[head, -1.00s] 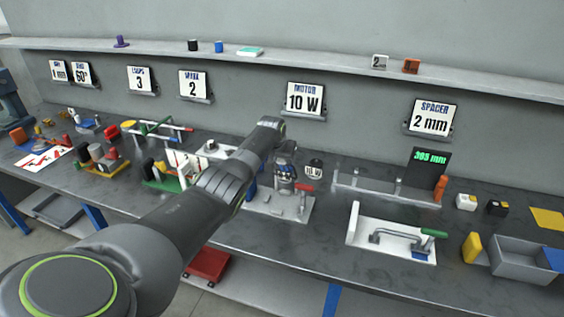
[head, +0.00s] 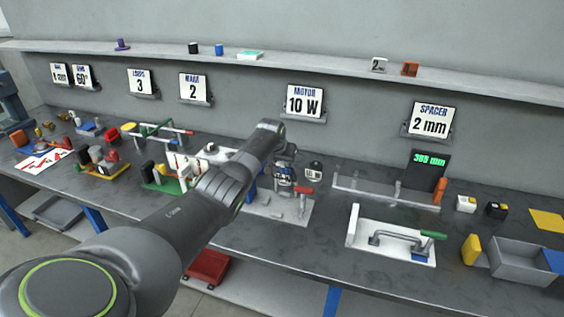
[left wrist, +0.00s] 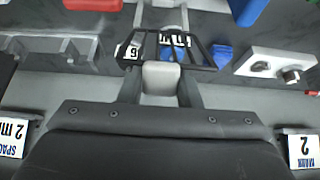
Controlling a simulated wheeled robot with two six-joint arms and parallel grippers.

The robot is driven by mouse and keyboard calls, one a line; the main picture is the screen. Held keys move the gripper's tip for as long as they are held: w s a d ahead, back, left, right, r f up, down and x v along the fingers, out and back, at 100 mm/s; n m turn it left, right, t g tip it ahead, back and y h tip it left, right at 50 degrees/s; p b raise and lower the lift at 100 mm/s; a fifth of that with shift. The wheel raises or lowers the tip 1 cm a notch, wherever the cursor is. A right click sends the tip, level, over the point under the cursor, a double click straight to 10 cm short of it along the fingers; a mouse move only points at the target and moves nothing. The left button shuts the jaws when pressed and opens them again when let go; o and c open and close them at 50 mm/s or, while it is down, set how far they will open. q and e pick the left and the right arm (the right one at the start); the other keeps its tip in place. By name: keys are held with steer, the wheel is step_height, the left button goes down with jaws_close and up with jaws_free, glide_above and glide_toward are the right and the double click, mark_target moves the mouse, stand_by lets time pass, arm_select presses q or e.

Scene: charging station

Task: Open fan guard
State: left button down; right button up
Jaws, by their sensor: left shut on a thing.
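The black barred guard (left wrist: 165,48) shows at the top middle of the left wrist view, tilted, with its bars running away from my gripper. My left gripper (left wrist: 160,88) has its two dark fingers on either side of a light grey block-shaped tab (left wrist: 161,76) at the guard's near edge, and is shut on it. In the head view my left gripper (head: 286,172) is over the grey fixture plate (head: 272,207) in the middle of the bench. The guard is hard to make out there. My right gripper is not in view.
A red-handled part (head: 304,190) and a small labelled black cylinder (head: 314,171) are close to the right of the gripper. A blue part (left wrist: 221,55) shows beside the guard. A green fixture (head: 165,180) stands left.

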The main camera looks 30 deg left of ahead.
arm_select(q)
steer(key=shift+w, duration=0.1)
steer(key=c, duration=1)
jaws_free()
steer(key=shift+c, duration=0.2)
steer(key=shift+p+v, duration=0.5)
steer(key=shift+v, duration=1.2)
steer(key=b+v, duration=0.2)
steer(key=v, duration=1.2)
